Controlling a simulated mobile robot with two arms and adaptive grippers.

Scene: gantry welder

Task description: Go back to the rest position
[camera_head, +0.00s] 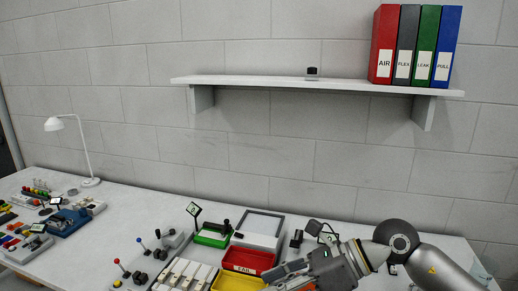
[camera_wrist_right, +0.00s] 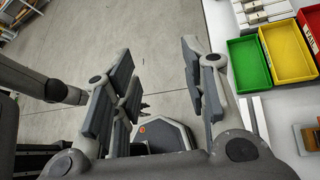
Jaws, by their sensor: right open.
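My right arm comes in from the right in the head view, with its gripper (camera_head: 290,272) over the front of the bench, close beside the red tray (camera_head: 248,261) and the yellow tray (camera_head: 228,283). In the right wrist view the fingers of the right gripper (camera_wrist_right: 158,62) stand wide apart with nothing between them. Bare floor and part of my own base show beyond them. My left gripper is in neither view.
The long white bench (camera_head: 130,200) carries a lamp (camera_head: 85,150), a green block (camera_head: 213,234), a grey-framed panel (camera_head: 260,228) and small parts. A wall shelf (camera_head: 300,84) above holds several binders (camera_head: 414,45). Green (camera_wrist_right: 249,64) and yellow trays lie right in the wrist view.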

